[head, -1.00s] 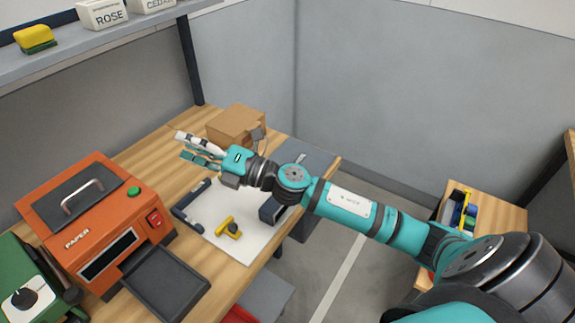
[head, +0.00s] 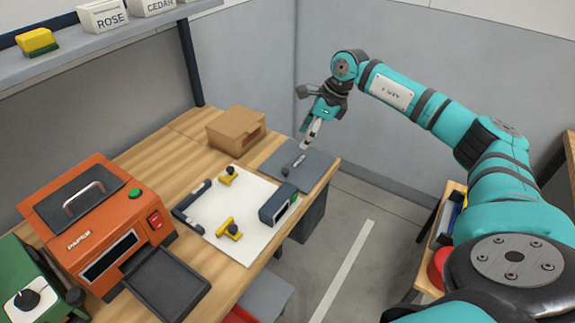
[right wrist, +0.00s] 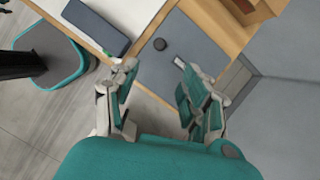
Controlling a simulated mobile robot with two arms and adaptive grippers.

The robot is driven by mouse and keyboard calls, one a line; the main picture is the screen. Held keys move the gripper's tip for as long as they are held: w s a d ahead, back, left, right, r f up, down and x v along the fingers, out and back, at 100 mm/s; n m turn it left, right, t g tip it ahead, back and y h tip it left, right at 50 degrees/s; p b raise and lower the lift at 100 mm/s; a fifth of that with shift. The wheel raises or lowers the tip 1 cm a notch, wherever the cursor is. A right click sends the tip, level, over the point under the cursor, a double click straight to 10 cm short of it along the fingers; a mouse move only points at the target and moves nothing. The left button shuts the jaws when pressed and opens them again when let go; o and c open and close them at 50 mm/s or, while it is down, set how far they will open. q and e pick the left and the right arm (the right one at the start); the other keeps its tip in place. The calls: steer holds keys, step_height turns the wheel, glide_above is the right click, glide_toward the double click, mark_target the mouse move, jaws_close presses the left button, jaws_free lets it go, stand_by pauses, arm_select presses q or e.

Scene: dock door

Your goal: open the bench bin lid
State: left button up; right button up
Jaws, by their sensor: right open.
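The bench bin lid (head: 312,172) is a flat grey panel at the right end of the wooden bench. It lies level with the bench top and looks closed. In the right wrist view my right gripper (right wrist: 158,84) is open and empty. My left gripper is out of view.
A cardboard box (head: 235,131) stands behind the lid. A dark blue block (head: 277,207) and a white sheet (head: 255,240) with yellow tools lie to its left. An orange machine (head: 90,215) stands farther left. Grey walls rise behind the bench.

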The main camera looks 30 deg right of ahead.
mark_target(285, 170)
steer(key=p+x, duration=0.3)
steer(key=x, duration=1.1)
jaws_close()
